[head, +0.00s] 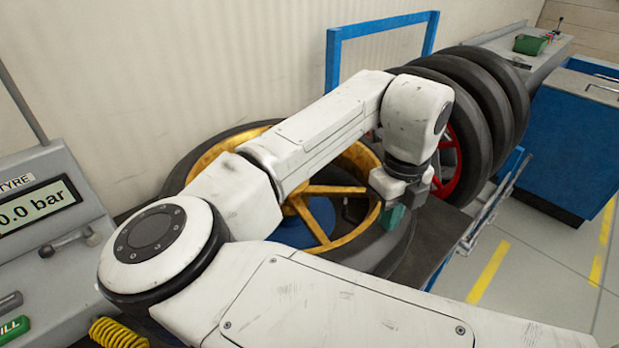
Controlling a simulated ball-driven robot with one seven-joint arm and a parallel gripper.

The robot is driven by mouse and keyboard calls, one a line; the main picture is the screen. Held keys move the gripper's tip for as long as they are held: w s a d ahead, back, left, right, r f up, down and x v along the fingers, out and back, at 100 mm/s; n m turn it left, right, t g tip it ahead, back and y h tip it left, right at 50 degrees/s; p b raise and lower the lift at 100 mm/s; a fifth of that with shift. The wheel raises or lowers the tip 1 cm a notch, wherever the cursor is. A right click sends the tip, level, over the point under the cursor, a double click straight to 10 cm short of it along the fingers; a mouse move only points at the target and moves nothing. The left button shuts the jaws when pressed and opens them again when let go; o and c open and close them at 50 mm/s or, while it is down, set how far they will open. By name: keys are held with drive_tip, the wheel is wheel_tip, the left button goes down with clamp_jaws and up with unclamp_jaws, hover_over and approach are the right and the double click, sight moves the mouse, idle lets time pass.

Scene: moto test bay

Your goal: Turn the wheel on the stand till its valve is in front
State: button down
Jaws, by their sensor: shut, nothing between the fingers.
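The wheel on the stand has a gold spoked rim (335,190) and a black tyre (385,252). It lies flat or nearly flat at the middle of the head view, with a blue part showing between its spokes. My arm crosses over it and hides much of its left side and front edge. My gripper (393,215) points down at the right side of the wheel, over the rim and tyre edge. It is shut and empty, with a teal piece at its tip. I cannot tell whether it touches the wheel. I cannot make out the valve.
Several upright tyres (480,95), one with a red rim (447,160), stand close behind and right of my gripper. A blue frame (333,62) rises behind. A tyre gauge console (40,205) and yellow coiled hose (118,333) are left. Floor at right (530,290) is clear.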

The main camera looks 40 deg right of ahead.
sight(365, 247)
drive_tip(key=shift+f, duration=0.15)
drive_tip(key=shift+s+a, duration=0.1)
drive_tip(key=shift+a, duration=0.45)
drive_tip(key=shift+s+a+f, duration=0.1)
drive_tip(key=shift+s+a, duration=0.05)
drive_tip(key=shift+a, duration=0.5)
drive_tip(key=shift+a+r+p, duration=0.2)
drive_tip(key=shift+a+p, duration=0.15)
drive_tip(key=shift+a, duration=0.5)
drive_tip(key=shift+a+r+p, duration=0.15)
drive_tip(key=shift+a+p, duration=0.15)
drive_tip(key=shift+a, duration=0.5)
drive_tip(key=shift+a+f, duration=0.1)
drive_tip(key=shift+a, duration=0.45)
drive_tip(key=shift+r+p, duration=2.45)
drive_tip(key=shift+r, duration=0.6)
